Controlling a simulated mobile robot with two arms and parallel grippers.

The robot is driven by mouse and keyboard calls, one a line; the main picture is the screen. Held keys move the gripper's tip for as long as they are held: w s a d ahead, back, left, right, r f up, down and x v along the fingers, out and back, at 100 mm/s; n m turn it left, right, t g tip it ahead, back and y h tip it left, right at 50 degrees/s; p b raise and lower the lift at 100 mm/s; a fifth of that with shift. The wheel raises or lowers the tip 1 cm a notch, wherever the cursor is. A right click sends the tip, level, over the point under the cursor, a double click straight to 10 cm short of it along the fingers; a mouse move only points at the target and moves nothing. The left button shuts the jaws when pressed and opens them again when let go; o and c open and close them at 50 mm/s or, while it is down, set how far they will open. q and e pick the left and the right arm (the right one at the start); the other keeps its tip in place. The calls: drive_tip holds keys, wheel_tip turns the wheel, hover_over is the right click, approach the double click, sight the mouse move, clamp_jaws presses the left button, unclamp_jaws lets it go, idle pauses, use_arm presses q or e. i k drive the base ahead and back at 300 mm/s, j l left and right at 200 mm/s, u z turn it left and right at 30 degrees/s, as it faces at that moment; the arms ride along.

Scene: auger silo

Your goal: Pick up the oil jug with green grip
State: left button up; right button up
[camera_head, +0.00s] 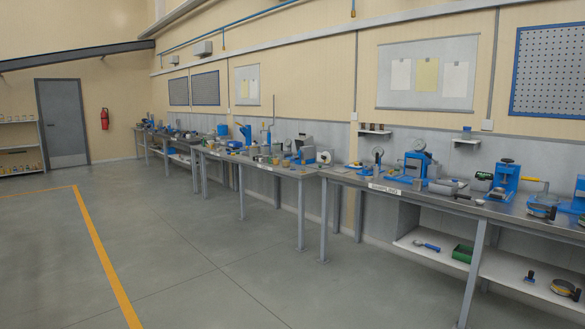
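I cannot make out an oil jug with a green grip in the head view. The long row of workbenches (300,174) along the right wall holds many small items, and those far down the row are too small to tell apart. A small dark item with some green (484,176) lies on the nearest bench, but I cannot tell what it is. Neither of my grippers is in view.
A lower shelf (505,275) under the near bench holds a green tray (462,253) and tools. Blue presses (504,178) stand on top. Open floor (190,245) with a yellow line (105,259) lies left. A grey door (62,122) and shelving (20,148) are at the back.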

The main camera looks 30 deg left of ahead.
sight(274, 160)
drive_tip(key=i+j+u, duration=0.25)
drive_tip(key=i, duration=0.25)
drive_tip(key=i+j+u, duration=0.3)
drive_tip(key=i, duration=0.65)
drive_tip(key=i+u, duration=0.25)
drive_tip(key=i, duration=0.7)
drive_tip(key=i+l+u, duration=0.3)
drive_tip(key=i, duration=0.65)
drive_tip(key=i+j, duration=0.15)
drive_tip(key=i, duration=0.65)
drive_tip(key=i+j, duration=0.2)
drive_tip(key=i, duration=0.55)
drive_tip(key=i+j+u, duration=0.1)
drive_tip(key=i, duration=0.7)
